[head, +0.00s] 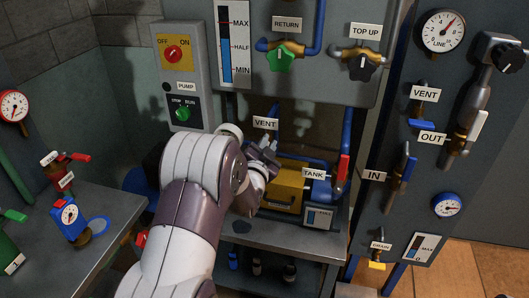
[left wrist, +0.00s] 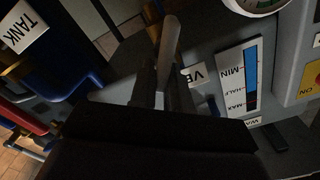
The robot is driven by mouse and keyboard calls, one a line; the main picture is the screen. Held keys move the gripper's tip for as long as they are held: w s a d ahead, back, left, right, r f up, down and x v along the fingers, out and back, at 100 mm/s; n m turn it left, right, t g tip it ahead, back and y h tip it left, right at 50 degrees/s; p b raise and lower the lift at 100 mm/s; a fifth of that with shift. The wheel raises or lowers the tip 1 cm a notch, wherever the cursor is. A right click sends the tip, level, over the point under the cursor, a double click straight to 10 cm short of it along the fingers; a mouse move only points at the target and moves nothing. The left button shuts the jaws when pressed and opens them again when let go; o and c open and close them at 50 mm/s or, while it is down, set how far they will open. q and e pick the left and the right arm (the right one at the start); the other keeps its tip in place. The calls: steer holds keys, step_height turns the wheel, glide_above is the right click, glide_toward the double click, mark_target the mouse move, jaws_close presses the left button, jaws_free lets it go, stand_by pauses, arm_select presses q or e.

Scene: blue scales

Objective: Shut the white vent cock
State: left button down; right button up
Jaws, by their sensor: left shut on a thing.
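The white VENT label (head: 265,124) is on the tank stand below the grey panel; it shows partly in the left wrist view (left wrist: 192,76). My left gripper (head: 264,152) is just below that label, beside the yellow box. In the left wrist view my left gripper (left wrist: 160,88) is shut on a pale lever (left wrist: 170,42), the white vent cock's handle, which sticks out beyond the fingers. The cock's body is hidden behind my gripper and arm in the head view, so its exact angle is unclear. My right gripper is not in view.
A TANK label (head: 313,173) and a red-handled valve (head: 343,170) stand close on the right. A yellow box (head: 285,188) is beside my gripper. The right panel has another VENT label (head: 425,93) with a blue handle (head: 421,123). A gauge table (head: 100,245) stands left.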

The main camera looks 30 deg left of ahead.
arm_select(q)
steer(key=shift+w+d+f+m+b, duration=0.15)
steer(key=shift+f+m+b, duration=0.3)
steer(key=shift+m+b, duration=1.2)
steer(key=shift+s+d+f+m+b, duration=0.1)
steer(key=shift+d+f+m+b, duration=0.25)
steer(key=shift+m+b, duration=1.35)
steer(key=shift+w+d+f+m+b, duration=0.1)
steer(key=shift+f+m+b, duration=0.45)
steer(key=shift+m+b, duration=1.1)
steer(key=shift+m, duration=0.4)
steer(key=c, duration=1.2)
jaws_free()
steer(key=shift+r, duration=0.1)
steer(key=v, duration=1.3)
steer(key=shift+a+p, duration=0.1)
steer(key=shift+p, duration=0.3)
steer(key=shift+w, duration=0.1)
